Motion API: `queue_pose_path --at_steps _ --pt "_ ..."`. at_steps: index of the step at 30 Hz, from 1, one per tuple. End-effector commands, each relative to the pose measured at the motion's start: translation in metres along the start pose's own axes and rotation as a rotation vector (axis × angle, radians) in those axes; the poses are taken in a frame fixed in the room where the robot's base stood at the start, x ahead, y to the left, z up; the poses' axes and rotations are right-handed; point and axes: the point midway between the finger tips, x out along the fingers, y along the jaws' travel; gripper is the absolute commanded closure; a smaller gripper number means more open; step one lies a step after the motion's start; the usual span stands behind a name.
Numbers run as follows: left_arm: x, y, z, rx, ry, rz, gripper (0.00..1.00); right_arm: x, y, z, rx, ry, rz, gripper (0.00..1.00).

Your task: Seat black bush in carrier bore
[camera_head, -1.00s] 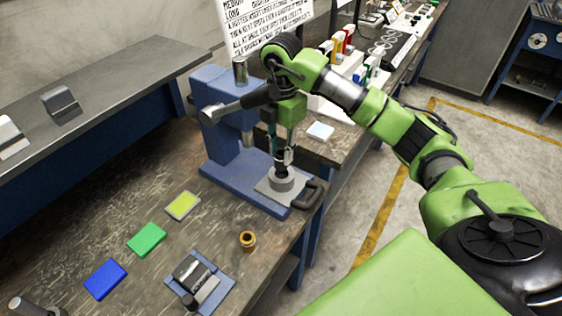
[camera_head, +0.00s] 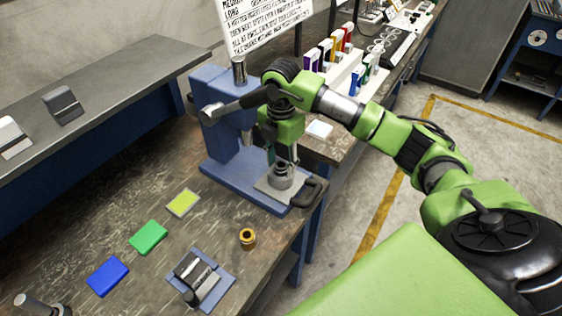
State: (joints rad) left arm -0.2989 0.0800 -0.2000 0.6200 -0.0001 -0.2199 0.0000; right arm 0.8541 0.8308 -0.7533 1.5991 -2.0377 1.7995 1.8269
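The black bush (camera_head: 281,169) is small and dark in the head view, between the fingertips of my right gripper (camera_head: 282,159). The gripper points straight down and looks closed on it. The bush is at the top of the grey round carrier (camera_head: 281,184), in line with its bore. The fingers and carrier rim hide how deep it sits. The carrier is on a flat grey plate with a dark handle (camera_head: 309,191), on the base of the blue press (camera_head: 222,150). My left gripper is not in view.
A brass bush (camera_head: 247,238) stands on the bench at the front. A blue fixture (camera_head: 201,280) and blue, green (camera_head: 148,237) and yellow pads lie to its left. The press lever (camera_head: 235,106) is close to my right wrist.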

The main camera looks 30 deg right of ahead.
Motion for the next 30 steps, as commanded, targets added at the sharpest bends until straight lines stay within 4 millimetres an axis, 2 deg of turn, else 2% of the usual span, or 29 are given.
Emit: queue_pose_path --at_steps 9,11,14,20,22,27,30 --pt "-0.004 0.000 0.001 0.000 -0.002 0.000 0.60 -0.005 0.000 0.000 0.000 0.000 0.000 0.60" --pt "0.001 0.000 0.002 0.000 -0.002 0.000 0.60 -0.008 0.001 0.000 0.000 0.000 0.003 0.60" --pt "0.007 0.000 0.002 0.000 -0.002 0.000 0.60 -0.024 0.002 0.001 -0.001 -0.002 0.006 0.60" --pt "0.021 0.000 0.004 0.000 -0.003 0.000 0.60 -0.071 0.002 0.001 0.000 -0.002 0.008 0.60" --pt "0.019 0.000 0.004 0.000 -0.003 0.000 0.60 -0.087 0.001 0.001 0.000 -0.003 0.005 0.60" --pt "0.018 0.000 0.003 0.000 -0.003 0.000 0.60 -0.111 0.001 0.001 0.001 -0.003 0.003 0.60" --pt "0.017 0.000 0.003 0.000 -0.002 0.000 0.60 -0.118 0.000 0.000 0.000 -0.001 0.001 0.60"
